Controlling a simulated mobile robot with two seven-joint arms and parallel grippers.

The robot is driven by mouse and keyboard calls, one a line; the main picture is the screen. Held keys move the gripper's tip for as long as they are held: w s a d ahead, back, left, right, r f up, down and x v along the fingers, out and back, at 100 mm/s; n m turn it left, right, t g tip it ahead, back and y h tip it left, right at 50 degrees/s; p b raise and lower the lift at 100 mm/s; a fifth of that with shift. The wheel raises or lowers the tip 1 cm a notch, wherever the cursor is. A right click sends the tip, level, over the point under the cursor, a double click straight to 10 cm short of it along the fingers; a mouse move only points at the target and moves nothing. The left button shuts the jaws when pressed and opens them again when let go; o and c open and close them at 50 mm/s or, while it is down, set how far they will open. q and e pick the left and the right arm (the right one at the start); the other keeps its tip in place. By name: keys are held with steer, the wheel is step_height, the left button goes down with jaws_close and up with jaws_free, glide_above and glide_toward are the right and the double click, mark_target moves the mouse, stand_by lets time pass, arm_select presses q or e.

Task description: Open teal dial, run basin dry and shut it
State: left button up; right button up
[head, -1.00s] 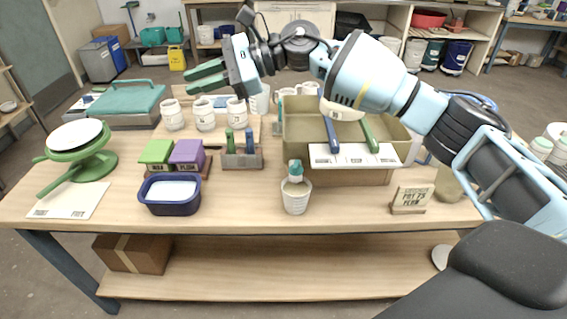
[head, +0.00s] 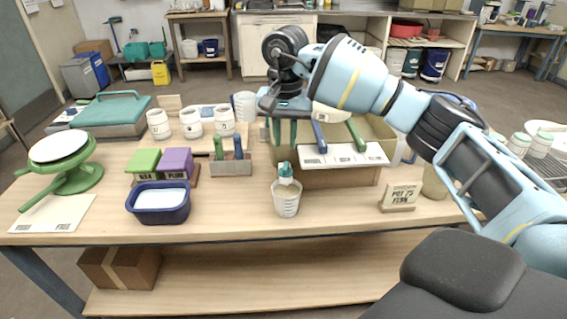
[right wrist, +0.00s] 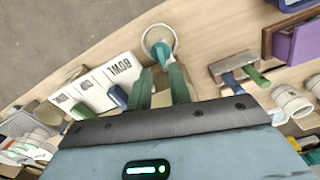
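The teal dial (head: 285,171) shows at the front of the table, above a small white ribbed bucket (head: 287,201). In the right wrist view the teal dial (right wrist: 161,49) lies over the bucket's round mouth (right wrist: 149,37). An olive, open-topped basin (head: 340,178) stands behind, with a white label panel, a blue handle (head: 319,136) and a green handle (head: 355,134) at its front. My right gripper (head: 286,144) points down above and behind the dial, open and empty, apart from it. It also shows in the right wrist view (right wrist: 162,75). My left gripper is out of view.
A navy tub (head: 158,216) with white contents, green and purple blocks (head: 177,160), and a handle holder (head: 232,170) stand left of the bucket. A small sign (head: 400,196) stands right. White mugs (head: 191,123) stand behind. Bare tabletop lies in front of the sign.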

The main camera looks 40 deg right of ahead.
mark_target(285, 167)
step_height(285, 167, down, 8)
steer(key=shift+r, duration=0.25)
jaws_close()
